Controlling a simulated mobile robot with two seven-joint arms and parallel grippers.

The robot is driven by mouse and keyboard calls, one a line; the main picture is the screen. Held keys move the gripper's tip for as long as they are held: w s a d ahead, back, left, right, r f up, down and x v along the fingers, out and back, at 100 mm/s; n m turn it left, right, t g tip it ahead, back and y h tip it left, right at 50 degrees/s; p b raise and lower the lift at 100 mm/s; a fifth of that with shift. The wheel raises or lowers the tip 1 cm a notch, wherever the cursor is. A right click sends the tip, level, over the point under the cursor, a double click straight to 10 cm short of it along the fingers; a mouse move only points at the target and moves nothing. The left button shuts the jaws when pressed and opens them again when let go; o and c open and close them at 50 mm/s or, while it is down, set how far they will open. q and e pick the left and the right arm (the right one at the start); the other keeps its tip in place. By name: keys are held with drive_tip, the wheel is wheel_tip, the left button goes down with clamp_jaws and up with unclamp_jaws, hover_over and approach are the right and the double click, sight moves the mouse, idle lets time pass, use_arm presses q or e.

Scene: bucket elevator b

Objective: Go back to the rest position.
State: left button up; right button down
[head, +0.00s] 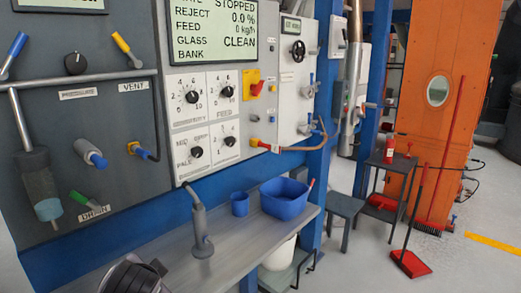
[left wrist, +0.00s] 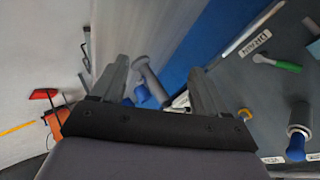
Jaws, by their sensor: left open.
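My left gripper (left wrist: 159,66) is in the left wrist view, with its two grey fingers apart and nothing held between them. Behind the fingers, at a distance, are the bench and a grey curved-neck fixture (left wrist: 150,82). In the head view a dark part of my own arm shows at the bottom left edge, over the bench; the fingers cannot be made out there. My right gripper is in neither view.
A grey control panel (head: 130,185) with knobs and levers stands on the left. The bench (head: 255,232) below holds a grey curved-neck fixture (head: 201,225), a blue cup (head: 240,204) and a blue tub (head: 285,200). Open floor (head: 365,262) lies to the right.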

use_arm(q)
drive_tip(key=s+f+n+g+h, duration=0.1)
drive_tip(key=s+f+n+g, duration=0.1)
drive_tip(key=s+f, duration=0.5)
drive_tip(key=s+a+f+n+g+h, duration=0.1)
drive_tip(key=s+f+h, duration=0.15)
drive_tip(key=s, duration=0.85)
drive_tip(key=s+f+n+g, duration=0.2)
drive_tip(key=s+f, duration=0.3)
drive_tip(key=s, duration=0.3)
drive_tip(key=w+d+f+t+h, duration=0.2)
drive_tip(key=w+f+t, duration=0.4)
drive_tip(key=f, duration=0.3)
drive_tip(key=shift+d+f+t, duration=0.25)
drive_tip(key=shift+f+t, duration=0.1)
drive_tip(key=shift+t, duration=0.05)
drive_tip(key=shift+w, duration=0.1)
idle(1.5)
